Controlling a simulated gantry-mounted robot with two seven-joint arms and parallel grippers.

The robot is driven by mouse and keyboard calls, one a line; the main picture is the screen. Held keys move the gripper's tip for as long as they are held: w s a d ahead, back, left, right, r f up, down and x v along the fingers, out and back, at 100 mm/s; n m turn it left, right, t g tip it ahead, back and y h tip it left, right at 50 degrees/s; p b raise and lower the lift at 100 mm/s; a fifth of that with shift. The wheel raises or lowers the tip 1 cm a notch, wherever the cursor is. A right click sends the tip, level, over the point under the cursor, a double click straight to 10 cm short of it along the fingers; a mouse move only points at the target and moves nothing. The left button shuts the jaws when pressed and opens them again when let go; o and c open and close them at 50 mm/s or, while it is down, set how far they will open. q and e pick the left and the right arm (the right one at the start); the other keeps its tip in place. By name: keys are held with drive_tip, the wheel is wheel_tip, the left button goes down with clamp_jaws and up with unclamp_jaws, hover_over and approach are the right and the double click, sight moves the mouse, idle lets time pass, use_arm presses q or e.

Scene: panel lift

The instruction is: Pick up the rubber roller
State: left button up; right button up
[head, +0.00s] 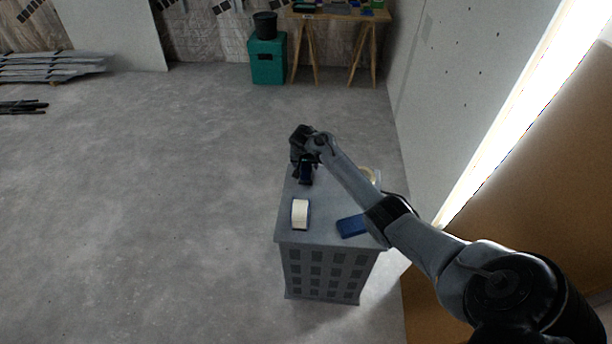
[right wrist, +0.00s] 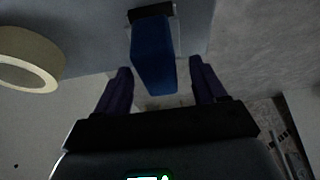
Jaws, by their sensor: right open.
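The rubber roller, which I take to be the thing with a blue handle and a black end, lies at the far end of the grey cabinet's top. In the right wrist view its blue handle (right wrist: 153,55) lies between the two finger lines, with the black end at the top. In the head view the roller (head: 306,174) shows small and dark below my right gripper (head: 303,157). The gripper is open, with its fingers (right wrist: 160,84) apart on either side of the handle. I cannot tell whether they touch it. My left gripper is out of view.
A wall panel rises at the right.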

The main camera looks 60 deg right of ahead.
drive_tip(key=shift+b+x, duration=0.7)
drive_tip(key=shift+x, duration=0.75)
drive_tip(key=shift+s, duration=0.1)
drive_tip(key=c, duration=1.2)
drive_tip(key=shift+c, duration=0.2)
drive_tip(key=shift+r, duration=0.1)
